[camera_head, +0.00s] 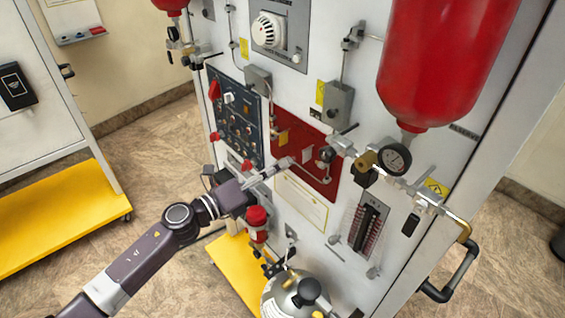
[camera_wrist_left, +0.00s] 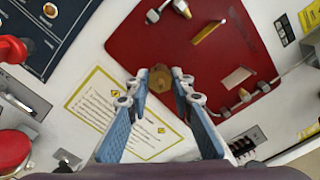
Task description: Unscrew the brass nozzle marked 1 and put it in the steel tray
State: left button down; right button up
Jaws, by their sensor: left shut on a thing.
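My left gripper (camera_head: 288,163) reaches in from the left to the lower edge of the red panel (camera_head: 312,150). In the left wrist view its two blue-padded fingers (camera_wrist_left: 160,88) are shut on a small round brass piece, the brass nozzle (camera_wrist_left: 160,77), held at the fingertips. I cannot read a number on it. It appears in front of the red panel's edge, and whether it is still joined to the panel cannot be told. In the head view the nozzle is too small to make out. I see no steel tray and no right gripper.
A dark control panel (camera_head: 236,115) with red handles is left of the red panel. A framed notice (camera_wrist_left: 122,112) is below it. A large red cylinder (camera_head: 440,60) and a gauge (camera_head: 394,158) stand at the right. A steel cylinder (camera_head: 285,295) and red-capped valve (camera_head: 256,217) are below.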

pick_arm(q)
jog(key=shift+r+n+p, duration=0.15)
jog(key=shift+n+p, duration=0.7)
jog(key=shift+n, duration=0.55)
jog(key=shift+n+p, duration=0.3)
jog(key=shift+p, duration=0.05)
jog(key=shift+f, duration=0.2)
